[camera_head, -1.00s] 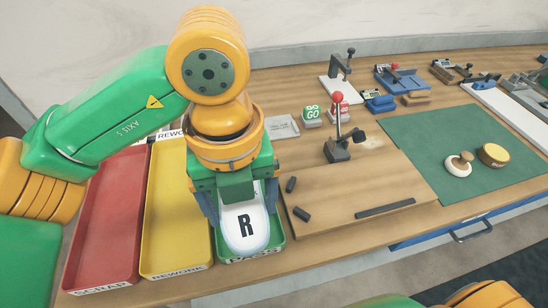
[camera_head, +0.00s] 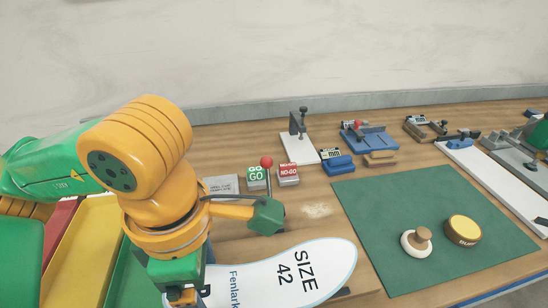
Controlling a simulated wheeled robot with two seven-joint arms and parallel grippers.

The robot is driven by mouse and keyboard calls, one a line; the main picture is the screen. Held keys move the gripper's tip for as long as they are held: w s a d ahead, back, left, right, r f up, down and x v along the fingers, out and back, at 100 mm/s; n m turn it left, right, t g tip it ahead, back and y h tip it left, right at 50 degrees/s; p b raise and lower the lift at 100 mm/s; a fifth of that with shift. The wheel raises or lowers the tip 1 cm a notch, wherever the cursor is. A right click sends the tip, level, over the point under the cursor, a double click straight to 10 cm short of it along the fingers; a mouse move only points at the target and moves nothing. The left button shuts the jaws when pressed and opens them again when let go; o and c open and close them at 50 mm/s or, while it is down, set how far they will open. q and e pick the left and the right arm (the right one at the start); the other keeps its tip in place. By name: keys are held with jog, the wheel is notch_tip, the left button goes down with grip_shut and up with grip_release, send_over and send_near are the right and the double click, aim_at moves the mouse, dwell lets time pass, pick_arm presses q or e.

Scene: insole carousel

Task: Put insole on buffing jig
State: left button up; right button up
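A white insole (camera_head: 300,268) marked "SIZE 42" and "Fenlark" shows large at the bottom centre, in front of the wooden buffing jig board (camera_head: 311,229). My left gripper (camera_head: 187,297) is at the insole's left end and appears shut on it; its fingertips are mostly hidden. The insole reaches right from the gripper, its rounded end toward the green mat. The jig's red-knobbed clamp (camera_head: 266,162) stands behind it, its base hidden by part of my arm. I cannot tell whether the insole touches the board. My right gripper is out of view.
Yellow (camera_head: 88,255) and green (camera_head: 122,280) trays are at the left. GO (camera_head: 257,176) and NO-GO (camera_head: 289,173) blocks stand behind the jig. A green mat (camera_head: 380,215) at the right holds a knobbed white disc (camera_head: 415,243) and a round buffer (camera_head: 463,230). Gauges line the back.

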pick_arm(q)
jog(key=w+f, duration=0.2)
jog(key=w+d+f, duration=0.1)
jog(key=w+f, duration=0.2)
jog(key=w, duration=0.1)
jog(key=shift+w+d+f+p, duration=0.1)
jog(key=shift+d+f+p, duration=0.15)
jog(key=shift+f+p, duration=0.15)
jog(key=f, duration=0.3)
jog(key=shift+w+f, duration=0.1)
jog(key=shift+w, duration=0.15)
jog(key=shift+f, duration=0.35)
jog(key=shift+f, duration=0.2)
jog(key=o, duration=1.1)
jog(key=shift+r, duration=0.4)
notch_tip(320, 180, up, 12)
jog(key=shift+f, duration=0.15)
